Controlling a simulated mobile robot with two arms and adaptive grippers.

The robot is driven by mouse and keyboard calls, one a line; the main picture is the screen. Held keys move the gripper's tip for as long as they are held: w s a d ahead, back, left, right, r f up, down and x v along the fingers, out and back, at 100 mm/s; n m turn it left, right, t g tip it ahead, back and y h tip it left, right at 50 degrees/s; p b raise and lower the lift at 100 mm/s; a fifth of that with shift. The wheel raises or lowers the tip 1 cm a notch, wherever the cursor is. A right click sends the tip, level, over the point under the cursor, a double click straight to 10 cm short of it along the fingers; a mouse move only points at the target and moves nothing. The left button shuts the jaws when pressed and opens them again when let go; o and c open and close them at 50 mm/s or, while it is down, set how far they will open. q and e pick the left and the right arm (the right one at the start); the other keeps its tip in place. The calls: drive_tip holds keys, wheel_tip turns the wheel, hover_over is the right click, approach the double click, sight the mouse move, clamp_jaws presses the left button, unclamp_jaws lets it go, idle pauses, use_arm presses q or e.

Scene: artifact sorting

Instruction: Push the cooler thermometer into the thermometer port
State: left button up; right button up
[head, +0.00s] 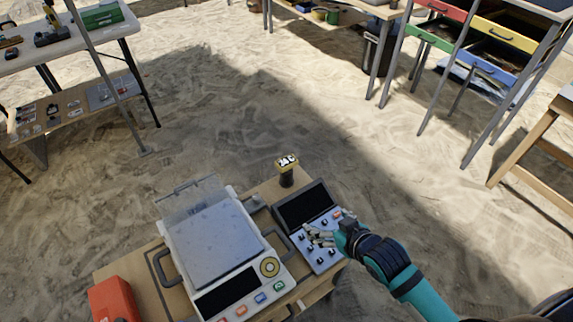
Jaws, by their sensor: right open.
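A thermometer (287,170) with a yellow head and dark body stands upright at the back of a small wooden table. Its display has white characters that look like a number and "C", too small to read surely. I cannot tell whether its lower end sits in a port; no port opening shows clearly. My right gripper (312,234) is open and empty, in front of and to the right of the thermometer, over a grey control panel (326,258) with a dark screen. I cannot tell whether it touches the panel. My left gripper is not in view.
A white device (210,245) with a raised clear lid, dark display and coloured buttons fills the table's middle. A red-orange case (114,300) stands at the front left. A white table (70,45) and coloured drawers (505,32) stand farther off. Sand between is clear.

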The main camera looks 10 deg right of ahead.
drive_tip(key=w+r+n+t+y, duration=0.1)
drive_tip(key=w+r+t+y, duration=0.2)
drive_tip(key=w+r, duration=0.3)
drive_tip(key=b, duration=0.1)
approach(288, 163)
drive_tip(key=shift+t, duration=0.4)
drive_tip(key=x, duration=0.5)
drive_tip(key=shift+w+f, duration=0.25)
drive_tip(key=shift+f, duration=0.05)
drive_tip(key=shift+x, duration=2.75)
drive_tip(key=shift+s+a+f, duration=0.1)
drive_tip(key=shift+s+f, duration=0.05)
drive_tip(key=c, duration=1.2)
